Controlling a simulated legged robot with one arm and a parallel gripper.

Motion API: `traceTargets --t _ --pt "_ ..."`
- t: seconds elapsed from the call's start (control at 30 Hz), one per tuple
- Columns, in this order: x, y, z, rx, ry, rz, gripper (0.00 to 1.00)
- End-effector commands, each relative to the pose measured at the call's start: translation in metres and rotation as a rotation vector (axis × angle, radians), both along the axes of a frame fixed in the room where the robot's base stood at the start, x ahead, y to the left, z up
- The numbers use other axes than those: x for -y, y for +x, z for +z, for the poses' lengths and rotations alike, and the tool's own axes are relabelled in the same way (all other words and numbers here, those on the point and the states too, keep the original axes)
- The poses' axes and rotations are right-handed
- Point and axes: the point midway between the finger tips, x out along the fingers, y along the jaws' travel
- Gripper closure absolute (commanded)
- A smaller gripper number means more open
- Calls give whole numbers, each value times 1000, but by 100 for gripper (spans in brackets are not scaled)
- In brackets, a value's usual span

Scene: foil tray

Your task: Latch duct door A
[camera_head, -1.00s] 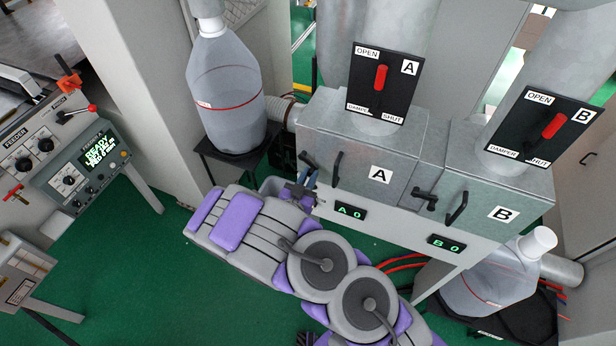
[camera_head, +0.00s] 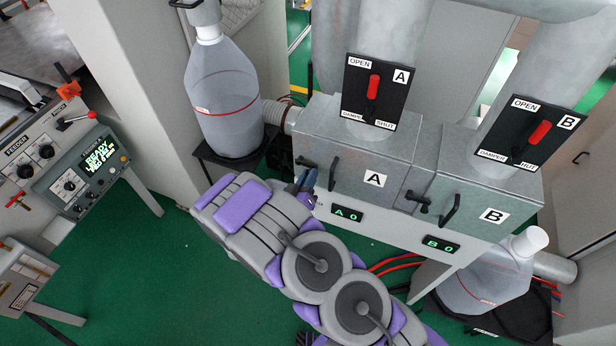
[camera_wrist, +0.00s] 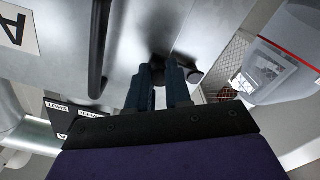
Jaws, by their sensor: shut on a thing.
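Duct door A (camera_head: 345,182) is the grey metal front panel with the white "A" label, and it looks flush with its box. Its dark bar handle (camera_head: 333,173) stands on the panel, and a dark latch (camera_head: 309,162) is at its left edge. My gripper (camera_head: 305,180) is at the lower left of the door, just below the latch. In the wrist view the blue fingers of my gripper (camera_wrist: 165,85) are close together at the dark latch (camera_wrist: 180,68), shut on it. The bar handle (camera_wrist: 98,50) stands to their left. The fingertips' contact is partly hidden.
Door B (camera_head: 485,210) with its own handle is to the right. A clear plastic bottle (camera_head: 225,100) stands on a shelf left of the duct box. Damper panels A (camera_head: 355,100) and B (camera_head: 510,145) are above. Green floor (camera_head: 150,270) is free at lower left.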

Motion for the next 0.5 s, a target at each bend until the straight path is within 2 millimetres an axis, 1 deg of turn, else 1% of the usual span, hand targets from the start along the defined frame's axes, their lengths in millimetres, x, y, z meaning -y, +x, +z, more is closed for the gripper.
traceTargets --t 0.03,0.5 --pt "-3 1 2 -2 -12 7 100" --pt "-3 1 4 -16 -51 9 100"
